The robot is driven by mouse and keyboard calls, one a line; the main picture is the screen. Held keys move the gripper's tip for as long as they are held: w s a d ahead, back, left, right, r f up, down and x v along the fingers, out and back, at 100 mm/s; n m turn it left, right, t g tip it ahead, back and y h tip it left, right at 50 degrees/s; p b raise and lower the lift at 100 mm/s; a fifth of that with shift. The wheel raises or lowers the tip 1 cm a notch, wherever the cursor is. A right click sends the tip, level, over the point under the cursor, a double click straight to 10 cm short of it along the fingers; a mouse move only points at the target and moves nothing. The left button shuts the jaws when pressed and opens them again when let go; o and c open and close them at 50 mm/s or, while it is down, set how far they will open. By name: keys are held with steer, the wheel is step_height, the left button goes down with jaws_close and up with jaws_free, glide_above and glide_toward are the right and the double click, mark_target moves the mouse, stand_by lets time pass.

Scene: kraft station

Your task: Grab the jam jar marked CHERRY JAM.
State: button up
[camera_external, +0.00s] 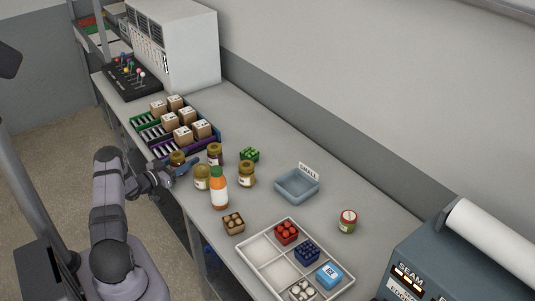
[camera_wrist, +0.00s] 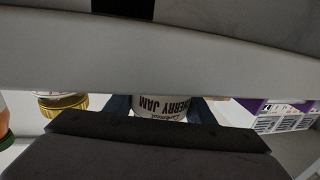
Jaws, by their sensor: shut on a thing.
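The jar marked CHERRY JAM (camera_wrist: 162,104) shows upside down in the wrist view, its label partly hidden by my gripper. My gripper (camera_wrist: 161,108) is shut on it, with a blue finger on each side. In the external view my gripper (camera_external: 180,168) is at the table's near edge, around a jar (camera_external: 177,157) below the crates. I cannot tell whether the jar touches the table.
Close by on the right stand a pale jar (camera_external: 201,179), a dark jar (camera_external: 215,154), an amber jar (camera_external: 247,175) and an orange bottle (camera_external: 218,192). Crates with boxes (camera_external: 164,151) lie behind. A blue SMALL tray (camera_external: 283,190) and a white divided tray (camera_external: 252,256) are further right.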

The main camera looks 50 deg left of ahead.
step_height(320, 180, up, 10)
steer(key=b, duration=0.2)
stand_by(0.5)
steer(key=shift+r, duration=0.1)
